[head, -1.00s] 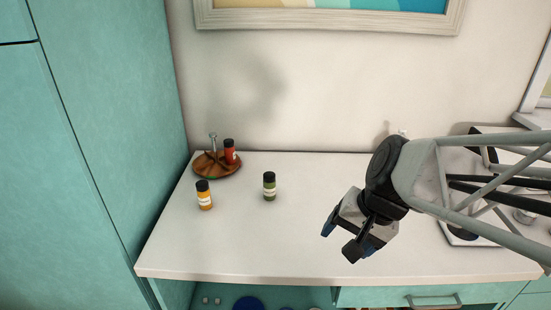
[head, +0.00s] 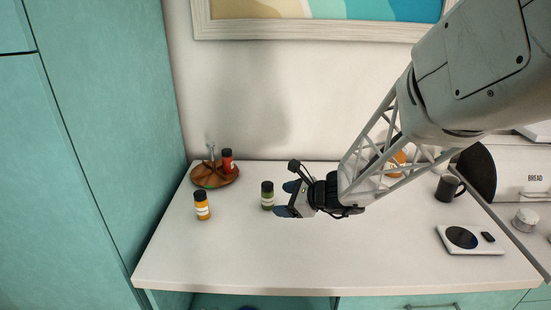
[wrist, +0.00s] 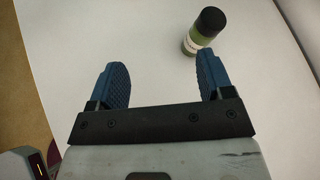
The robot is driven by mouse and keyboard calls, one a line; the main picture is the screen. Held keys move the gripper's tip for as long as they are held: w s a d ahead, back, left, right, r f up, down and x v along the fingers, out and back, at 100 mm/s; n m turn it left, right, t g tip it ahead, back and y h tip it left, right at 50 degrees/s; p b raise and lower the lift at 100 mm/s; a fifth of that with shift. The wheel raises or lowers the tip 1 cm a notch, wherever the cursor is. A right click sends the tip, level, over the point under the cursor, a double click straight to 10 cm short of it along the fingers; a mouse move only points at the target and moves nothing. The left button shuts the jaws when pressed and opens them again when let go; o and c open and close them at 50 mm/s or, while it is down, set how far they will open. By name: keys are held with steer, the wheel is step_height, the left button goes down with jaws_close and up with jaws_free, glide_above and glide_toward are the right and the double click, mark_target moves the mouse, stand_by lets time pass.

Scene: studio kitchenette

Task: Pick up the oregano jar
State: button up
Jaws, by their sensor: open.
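The green jar with a black lid (head: 267,196), which I take to be the oregano jar, stands upright on the counter. Its label is too small to read. My gripper (head: 283,199) is open and empty, just right of the jar in the head view, fingers pointing toward it. In the wrist view, the jar (wrist: 204,31) is ahead of the fingertips and off to the right, by the right finger's tip. It is not between the fingers of my gripper (wrist: 159,62).
A yellow-orange jar (head: 202,206) stands left of the green one. A wooden turntable (head: 203,184) behind it holds a red jar (head: 227,161). A white scale (head: 470,240) and a dark mug (head: 448,187) are at the right. The front middle of the counter is clear.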

mark_target(272, 197)
steer(key=w+f+m+t, duration=0.1)
steer(key=w+f+m, duration=0.1)
steer(key=w+f+m+t, duration=0.1)
steer(key=w+m, duration=0.1)
steer(key=w+f+m, duration=0.2)
steer(key=w, duration=0.1)
steer(key=shift+f+t, duration=0.3)
steer(key=shift+t, duration=0.1)
steer(key=shift+w+a+f+h, duration=0.15)
steer(key=shift+w+a+f, duration=0.1)
steer(key=shift+w+a, duration=0.2)
steer(key=shift+w+a+f+h, duration=0.2)
steer(key=shift+w+a, duration=0.1)
steer(key=shift+a, duration=0.15)
steer(key=shift+a, duration=0.1)
steer(key=shift+x, duration=2.55)
steer(key=shift+s+a, duration=0.1)
steer(key=c, duration=1.1)
steer(key=shift+o, duration=0.2)
